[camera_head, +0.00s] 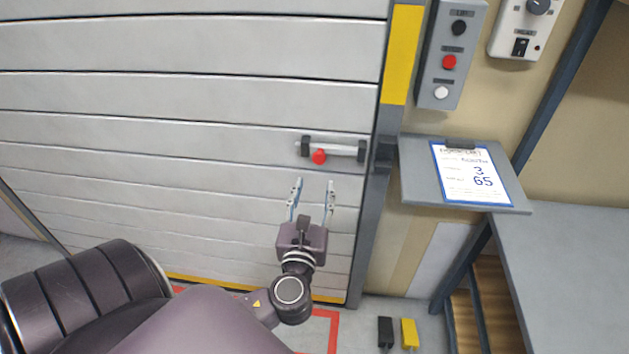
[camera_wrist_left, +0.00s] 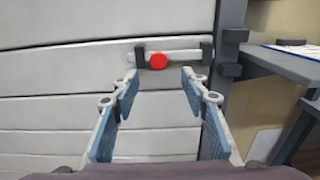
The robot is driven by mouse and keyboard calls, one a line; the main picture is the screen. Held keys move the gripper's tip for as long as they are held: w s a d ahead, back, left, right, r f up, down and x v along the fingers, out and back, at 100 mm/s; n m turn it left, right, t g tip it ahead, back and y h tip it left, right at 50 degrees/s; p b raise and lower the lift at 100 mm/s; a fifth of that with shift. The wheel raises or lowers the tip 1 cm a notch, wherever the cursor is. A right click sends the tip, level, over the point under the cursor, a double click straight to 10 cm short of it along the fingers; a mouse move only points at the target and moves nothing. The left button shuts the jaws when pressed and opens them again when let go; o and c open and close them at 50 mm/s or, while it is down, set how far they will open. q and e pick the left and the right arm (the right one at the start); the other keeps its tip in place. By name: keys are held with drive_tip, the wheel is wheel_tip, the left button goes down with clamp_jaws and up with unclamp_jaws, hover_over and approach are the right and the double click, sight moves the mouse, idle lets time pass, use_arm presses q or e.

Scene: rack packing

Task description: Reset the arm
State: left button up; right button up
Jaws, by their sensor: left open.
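My left gripper (camera_head: 312,194) is in front of the closed grey slatted door, a little below the door handle. Its two fingers are apart with nothing between them, and they also show in the left wrist view (camera_wrist_left: 159,92). The door handle (camera_head: 342,151) is a light bar between dark brackets with a red knob (camera_head: 319,157) at its left end. In the left wrist view the handle (camera_wrist_left: 185,55) and the red knob (camera_wrist_left: 158,61) lie beyond the fingertips, apart from them. My right gripper is in neither view.
Right of the door (camera_head: 200,100) is a post with a yellow stripe (camera_head: 402,55), then a button box (camera_head: 450,90). A small shelf (camera_head: 415,180) with a clipboard (camera_head: 470,185) juts out below. A grey table (camera_head: 570,270) stands at right. Black and yellow blocks (camera_head: 409,334) sit on the floor.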

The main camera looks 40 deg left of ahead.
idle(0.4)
use_arm(q)
drive_tip(key=s+d+f+n+g+h, duration=0.1)
drive_tip(key=s+f+n+g+h, duration=0.3)
drive_tip(key=f, duration=1.5)
drive_tip(key=s+d+f+n+g+h, duration=0.1)
drive_tip(key=s+f+n+g, duration=0.4)
drive_tip(key=f, duration=1.5)
drive_tip(key=s+d+f+n+g+h, duration=0.1)
drive_tip(key=s+d+f+n, duration=0.2)
drive_tip(key=s+f+n, duration=0.3)
drive_tip(key=s+d+f+n+g+h, duration=0.2)
drive_tip(key=s+d+f+n, duration=0.2)
drive_tip(key=s, duration=1)
drive_tip(key=s+d+f+n+g+h, duration=0.1)
drive_tip(key=s+d+f+n, duration=0.3)
drive_tip(key=s+f+n, duration=0.4)
drive_tip(key=s+f+g, duration=0.1)
drive_tip(key=s, duration=0.1)
drive_tip(key=shift+s+f+h, duration=0.3)
drive_tip(key=shift+s+f, duration=0.05)
drive_tip(key=shift+f, duration=0.05)
